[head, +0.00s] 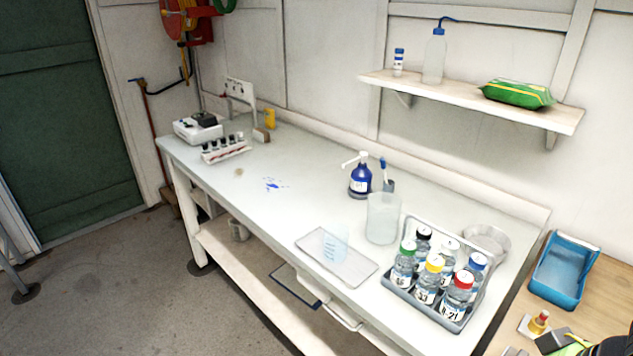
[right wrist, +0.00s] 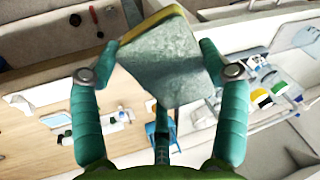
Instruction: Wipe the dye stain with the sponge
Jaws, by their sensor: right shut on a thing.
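The dye stain (head: 273,184) is a small patch of blue smears on the white bench top, left of the middle in the head view. The sponge (right wrist: 168,68), with a yellow edge and a grey-green face, is in the right wrist view. My right gripper (right wrist: 162,48) is shut on it, with one teal finger at each side. The sponge hides part of the scene behind it. I cannot clearly make out the right gripper in the head view, and it is away from the stain. My left gripper is not in view.
A tube rack (head: 226,150) stands behind the stain. A blue pump bottle (head: 360,180), a beaker (head: 383,218), a tray with a cup (head: 350,268) and a bottle carrier (head: 436,306) stand to its right. A blue bin (head: 563,270) stands on the wooden table. Bench around the stain is mostly clear.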

